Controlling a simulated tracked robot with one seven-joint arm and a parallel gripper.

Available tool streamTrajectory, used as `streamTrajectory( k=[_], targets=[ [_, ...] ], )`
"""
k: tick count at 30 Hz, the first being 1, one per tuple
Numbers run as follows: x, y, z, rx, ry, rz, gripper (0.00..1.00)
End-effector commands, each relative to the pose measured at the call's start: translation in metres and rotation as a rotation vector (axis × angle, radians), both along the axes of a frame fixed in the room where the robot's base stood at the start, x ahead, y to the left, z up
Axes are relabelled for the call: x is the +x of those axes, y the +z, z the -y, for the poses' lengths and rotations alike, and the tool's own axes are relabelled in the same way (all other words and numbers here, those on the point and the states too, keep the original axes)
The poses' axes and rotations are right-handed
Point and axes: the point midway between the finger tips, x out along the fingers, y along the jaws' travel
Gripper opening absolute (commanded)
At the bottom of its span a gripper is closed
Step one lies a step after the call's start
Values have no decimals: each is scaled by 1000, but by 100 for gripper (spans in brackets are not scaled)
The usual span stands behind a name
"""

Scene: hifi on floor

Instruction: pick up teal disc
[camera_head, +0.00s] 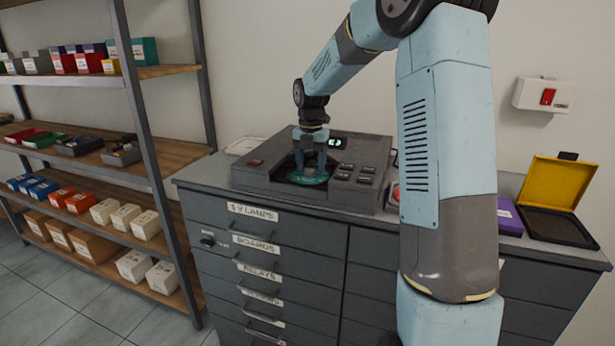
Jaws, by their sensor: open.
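The teal disc (308,178) lies in the round recess of a grey device (258,178) on top of the drawer cabinet. My gripper (310,170) points down right over the disc, with its fingers at or just above it. The fingers are open. They hide part of the disc, and I cannot tell whether they touch it.
The grey drawer cabinet (270,262) has labelled drawers. A yellow-lidded box (553,184) stands open at the right, beside a purple item (505,216). Shelves (165,71) with small boxes stand at the left. A white wall box (543,95) with a red switch hangs at right.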

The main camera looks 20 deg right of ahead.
Motion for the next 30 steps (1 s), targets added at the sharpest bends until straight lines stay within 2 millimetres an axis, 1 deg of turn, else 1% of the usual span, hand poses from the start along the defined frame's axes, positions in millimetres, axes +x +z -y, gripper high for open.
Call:
streamTrajectory(
  k=[3, 9, 27, 28, 30],
  targets=[
    [0, -5, 0, -1, 0, 1, 62],
    [0, -5, 0, -1, 0, 1, 62],
    [0, -4, -1, -1, 1, 1, 4],
    [0, -4, -1, -1, 1, 1, 2],
    [0, -4, -1, -1, 1, 1, 2]
  ],
)
